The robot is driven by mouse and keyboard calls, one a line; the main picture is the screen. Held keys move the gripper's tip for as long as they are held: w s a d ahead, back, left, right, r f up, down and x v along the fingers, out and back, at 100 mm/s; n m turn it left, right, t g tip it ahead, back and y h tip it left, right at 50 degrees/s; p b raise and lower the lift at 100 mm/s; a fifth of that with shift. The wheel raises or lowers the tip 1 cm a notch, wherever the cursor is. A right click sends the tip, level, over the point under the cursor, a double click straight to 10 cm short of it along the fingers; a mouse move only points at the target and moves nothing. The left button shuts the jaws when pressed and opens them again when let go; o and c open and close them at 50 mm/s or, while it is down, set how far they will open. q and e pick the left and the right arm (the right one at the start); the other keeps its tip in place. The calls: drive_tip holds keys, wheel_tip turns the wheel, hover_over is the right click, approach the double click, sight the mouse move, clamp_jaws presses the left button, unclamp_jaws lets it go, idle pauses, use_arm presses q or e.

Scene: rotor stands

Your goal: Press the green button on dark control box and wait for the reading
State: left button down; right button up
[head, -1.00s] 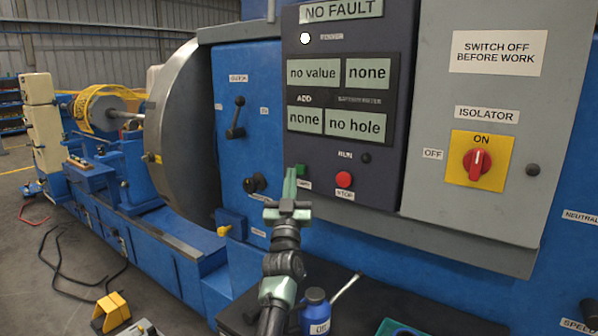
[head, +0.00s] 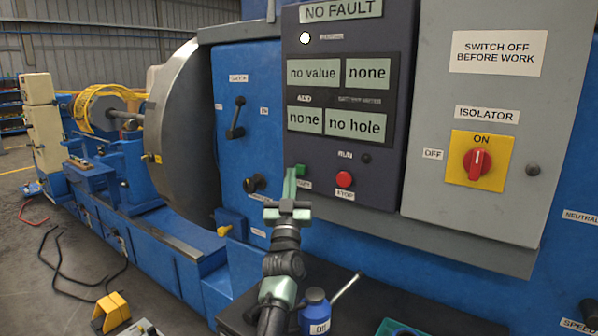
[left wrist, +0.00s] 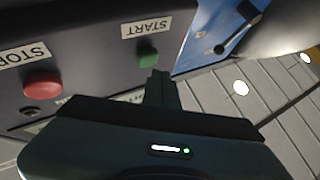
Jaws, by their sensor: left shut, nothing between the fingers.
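The dark control box (head: 375,128) is on the front of the blue machine. Its displays read "NO FAULT", "no value", "none", "none" and "no hole". The green button (head: 301,170) is at its lower left, beside the red stop button (head: 344,180). In the left wrist view the green button (left wrist: 147,57) shows by its "START" label, with the red button (left wrist: 42,84) to the left. My left gripper (head: 290,182) is shut and empty, its fingertips just in front of the green button. In the wrist view the fingertips (left wrist: 160,78) are very close below it; contact cannot be told. My right gripper is out of view.
A grey isolator panel (head: 518,120) with a red switch (head: 477,162) set at "ON" stands to the right. A yellow foot pedal (head: 111,312) and black cables lie on the floor at left.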

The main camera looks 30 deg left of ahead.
use_arm(q)
drive_tip(key=shift+w, duration=0.15)
drive_tip(key=shift+w, duration=0.3)
